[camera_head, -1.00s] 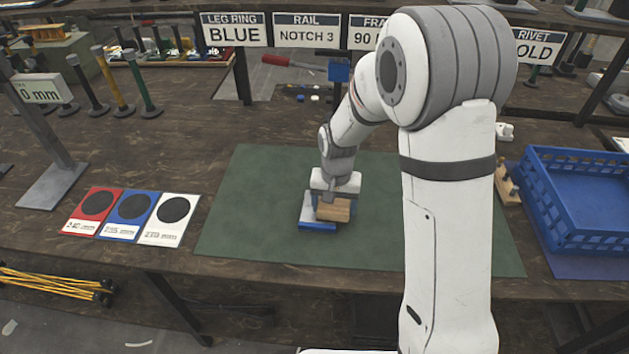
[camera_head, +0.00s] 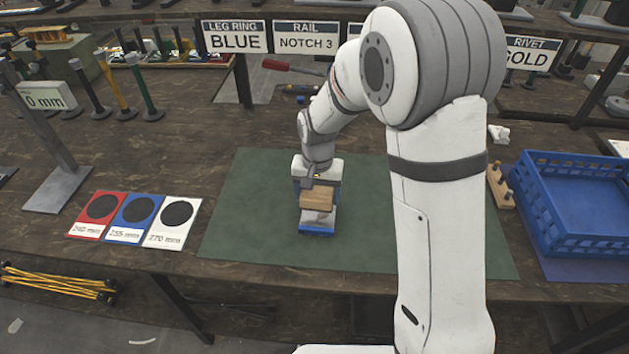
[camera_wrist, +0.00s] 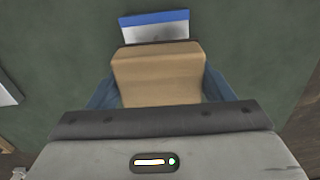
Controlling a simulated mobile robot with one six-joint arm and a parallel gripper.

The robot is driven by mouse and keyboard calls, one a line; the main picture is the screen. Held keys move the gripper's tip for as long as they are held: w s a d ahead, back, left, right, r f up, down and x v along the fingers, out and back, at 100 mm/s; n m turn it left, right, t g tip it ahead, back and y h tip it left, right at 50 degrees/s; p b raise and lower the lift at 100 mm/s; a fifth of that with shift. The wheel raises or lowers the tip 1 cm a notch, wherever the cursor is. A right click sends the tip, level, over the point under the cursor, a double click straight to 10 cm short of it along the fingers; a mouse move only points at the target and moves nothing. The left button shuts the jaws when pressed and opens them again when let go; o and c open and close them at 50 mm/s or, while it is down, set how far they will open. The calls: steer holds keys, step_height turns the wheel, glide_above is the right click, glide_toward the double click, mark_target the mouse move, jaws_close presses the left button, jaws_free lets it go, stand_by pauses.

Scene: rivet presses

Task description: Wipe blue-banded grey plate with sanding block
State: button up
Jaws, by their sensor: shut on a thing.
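The sanding block (camera_head: 318,198) is tan and box-shaped. It also shows large in the wrist view (camera_wrist: 158,75), between the blue fingers of my gripper (camera_wrist: 158,92). My gripper (camera_head: 318,188) is shut on the block. The blue-banded grey plate (camera_head: 316,228) lies on the green mat below the block. Its blue band (camera_wrist: 155,18) and a strip of grey show beyond the block in the wrist view; the rest is hidden under the block and gripper. I cannot tell for sure whether the block touches the plate.
The green mat (camera_head: 250,225) is clear around the plate. Red, blue and white cards (camera_head: 172,215) lie to its left. A blue crate (camera_head: 580,205) and a wooden piece with pegs (camera_head: 499,185) stand to the right. Signs (camera_head: 234,38) line the back.

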steer(key=shift+r+p, duration=0.6)
steer(key=shift+r, duration=0.7)
steer(key=shift+d+f, duration=0.1)
